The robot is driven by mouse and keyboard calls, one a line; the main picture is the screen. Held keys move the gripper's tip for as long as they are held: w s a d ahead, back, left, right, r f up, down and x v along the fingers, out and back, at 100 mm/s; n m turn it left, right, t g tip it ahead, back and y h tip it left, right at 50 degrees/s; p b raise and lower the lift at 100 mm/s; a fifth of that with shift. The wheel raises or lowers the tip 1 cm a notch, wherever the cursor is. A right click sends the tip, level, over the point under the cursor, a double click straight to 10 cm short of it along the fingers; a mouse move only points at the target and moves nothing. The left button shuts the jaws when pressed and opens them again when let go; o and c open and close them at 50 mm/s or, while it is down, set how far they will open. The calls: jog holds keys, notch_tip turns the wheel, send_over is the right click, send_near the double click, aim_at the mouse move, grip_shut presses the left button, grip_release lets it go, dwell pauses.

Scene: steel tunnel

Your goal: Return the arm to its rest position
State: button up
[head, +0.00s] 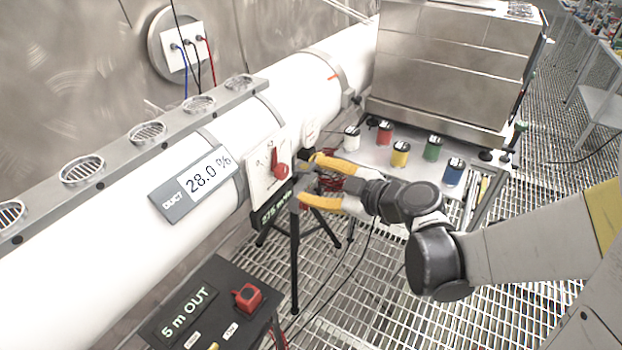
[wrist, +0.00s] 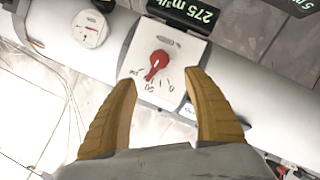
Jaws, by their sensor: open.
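My gripper (head: 322,184) is at the end of my arm, reaching in from the right towards the white duct. Its two yellow fingers are spread apart with nothing between them. In the wrist view my gripper (wrist: 166,112) points at a white dial plate with a red knob (wrist: 157,64). The knob lies just beyond the fingertips, and I see no contact. In the head view the red knob (head: 280,168) sits on its plate on the duct, left of the fingers. My arm is stretched out; no rest position is marked.
The white duct (head: 110,225) runs along the wall, with a DUCT display (head: 196,187) reading 28.0 %. A tray (head: 370,160) with several coloured cans stands behind my gripper. A black box (head: 205,312) with a red switch is at the front. Tripod legs stand below the gripper.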

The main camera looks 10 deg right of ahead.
jog(key=shift+r, duration=0.1)
jog(key=w+d+r+m+t+h, duration=0.1)
jog(key=d+r+m+t+h, duration=0.2)
jog(key=r, duration=0.4)
jog(key=w+d+r+m+t+h, duration=0.1)
jog(key=w+d+r+m+t, duration=0.2)
jog(key=r, duration=0.4)
jog(key=s+d+m+h, duration=0.5)
jog(key=d+m+h, duration=0.2)
jog(key=d, duration=0.3)
jog(key=s+a+f+m+g+y, duration=0.1)
jog(key=s+a+f+g, duration=0.1)
jog(key=s+f+g, duration=0.3)
jog(key=s+a+f+m+g+y, duration=0.1)
jog(key=s+a+f+g, duration=0.2)
jog(key=s+f, duration=0.6)
jog(key=s+g, duration=0.2)
jog(key=s, duration=0.1)
jog(key=shift+s+f, duration=0.2)
dwell(1.6)
